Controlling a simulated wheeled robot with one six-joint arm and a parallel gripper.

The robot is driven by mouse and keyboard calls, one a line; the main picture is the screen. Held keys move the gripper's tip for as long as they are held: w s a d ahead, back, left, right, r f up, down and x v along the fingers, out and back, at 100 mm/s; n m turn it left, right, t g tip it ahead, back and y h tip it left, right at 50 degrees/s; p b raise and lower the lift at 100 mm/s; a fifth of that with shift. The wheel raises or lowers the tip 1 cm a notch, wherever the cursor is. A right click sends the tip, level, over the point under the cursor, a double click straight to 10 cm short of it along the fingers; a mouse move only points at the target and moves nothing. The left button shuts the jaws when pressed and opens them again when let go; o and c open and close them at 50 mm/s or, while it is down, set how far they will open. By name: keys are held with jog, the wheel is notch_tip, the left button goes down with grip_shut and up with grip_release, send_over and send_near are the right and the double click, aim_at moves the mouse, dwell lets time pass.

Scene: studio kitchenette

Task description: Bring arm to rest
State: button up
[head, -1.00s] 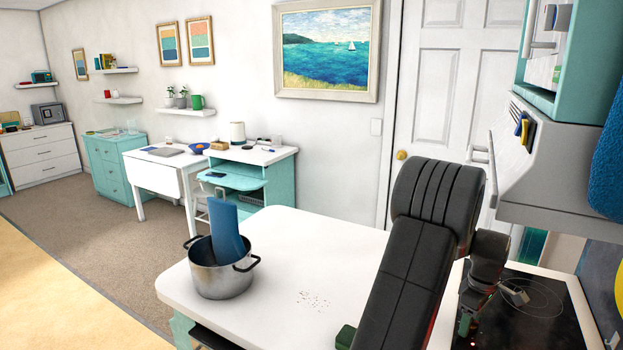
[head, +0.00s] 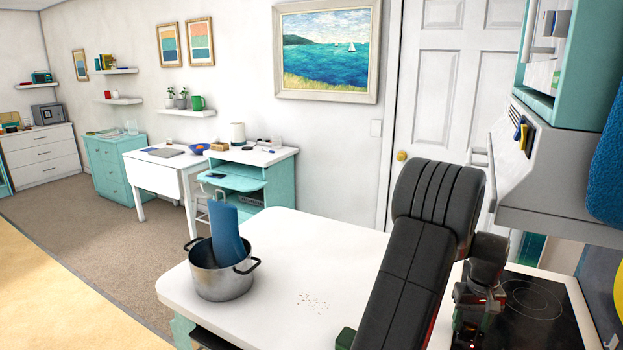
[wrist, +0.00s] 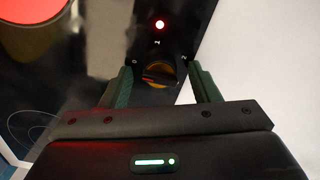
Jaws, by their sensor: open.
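My gripper (wrist: 163,84) is open in the wrist view, its two green fingers apart. A dark round knob (wrist: 158,72) shows between and beyond the fingertips, with small white marks around it. I cannot tell whether the fingers touch it. A small red light (wrist: 160,24) glows above the knob. In the head view my gripper (head: 470,298) is low over the left edge of the black cooktop (head: 545,312), partly hidden by my arm; its fingertips are hard to make out there.
A pot (head: 222,279) holding a blue object (head: 226,235) stands on the white counter (head: 290,250), near scattered specks. A range hood (head: 550,170) and teal cabinet (head: 570,75) hang above the cooktop. The counter's middle is mostly clear.

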jog(key=m, duration=0.6)
jog(key=shift+p, duration=0.4)
